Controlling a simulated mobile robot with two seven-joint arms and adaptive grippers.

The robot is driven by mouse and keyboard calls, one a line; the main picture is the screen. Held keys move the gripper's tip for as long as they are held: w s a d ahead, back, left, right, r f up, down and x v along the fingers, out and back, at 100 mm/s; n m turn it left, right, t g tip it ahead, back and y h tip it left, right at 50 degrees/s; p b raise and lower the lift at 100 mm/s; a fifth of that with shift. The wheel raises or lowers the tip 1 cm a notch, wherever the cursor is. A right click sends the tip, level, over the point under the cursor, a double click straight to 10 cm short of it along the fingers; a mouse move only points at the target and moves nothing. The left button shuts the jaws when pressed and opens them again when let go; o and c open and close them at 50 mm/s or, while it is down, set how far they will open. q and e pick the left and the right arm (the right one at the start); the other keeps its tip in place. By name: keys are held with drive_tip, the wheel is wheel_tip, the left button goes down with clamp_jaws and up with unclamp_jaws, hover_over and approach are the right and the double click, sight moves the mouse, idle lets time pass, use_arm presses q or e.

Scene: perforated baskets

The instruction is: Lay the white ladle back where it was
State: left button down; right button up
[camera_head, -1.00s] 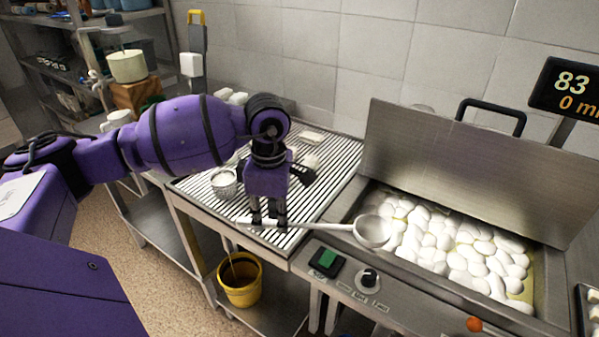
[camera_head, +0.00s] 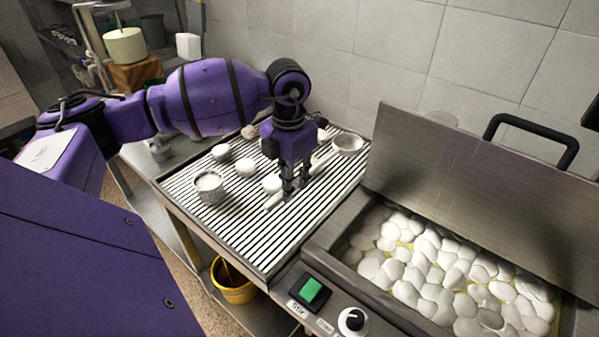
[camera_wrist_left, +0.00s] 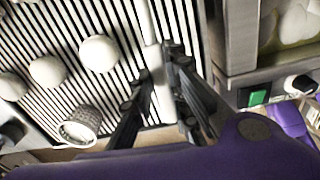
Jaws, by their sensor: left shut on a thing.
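The white ladle (camera_head: 322,162) lies slanted over the striped draining rack in the head view. Its round bowl (camera_head: 348,143) is toward the back right and its handle end toward the front left. My left gripper (camera_head: 290,190) points down from above and is shut on the handle. In the left wrist view the pale handle (camera_wrist_left: 158,88) runs between the fingers of the left gripper (camera_wrist_left: 160,75). I cannot tell whether the ladle touches the rack (camera_head: 245,228). My right gripper is not in view.
Several white rounded pieces (camera_head: 221,152) and a perforated basket (camera_head: 209,190) sit on the rack left of the gripper. The pan (camera_head: 330,232) of white pieces, with its raised lid (camera_head: 450,170), stands to the right. A yellow bucket (camera_head: 232,290) is below. The rack's front is clear.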

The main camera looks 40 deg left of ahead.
sight(291, 213)
use_arm(q)
drive_tip(key=shift+s+f+b, duration=0.3)
drive_tip(key=shift+s+f, duration=0.15)
drive_tip(key=shift+f, duration=0.6)
drive_tip(key=shift+w+f+b, duration=0.15)
drive_tip(key=shift+f+b, duration=0.4)
drive_tip(key=shift+f, duration=0.35)
drive_tip(key=shift+f+b, duration=0.3)
drive_tip(key=shift+f, duration=0.55)
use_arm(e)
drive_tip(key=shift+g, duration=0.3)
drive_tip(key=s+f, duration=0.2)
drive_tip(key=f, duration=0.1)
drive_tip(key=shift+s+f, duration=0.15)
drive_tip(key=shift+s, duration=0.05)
use_arm(q)
drive_tip(key=shift+f+b, duration=0.4)
drive_tip(key=shift+f, duration=0.2)
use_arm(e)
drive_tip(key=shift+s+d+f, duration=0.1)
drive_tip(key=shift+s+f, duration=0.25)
use_arm(q)
drive_tip(key=c, duration=1.6)
unclamp_jaws()
drive_tip(key=shift+r, duration=0.1)
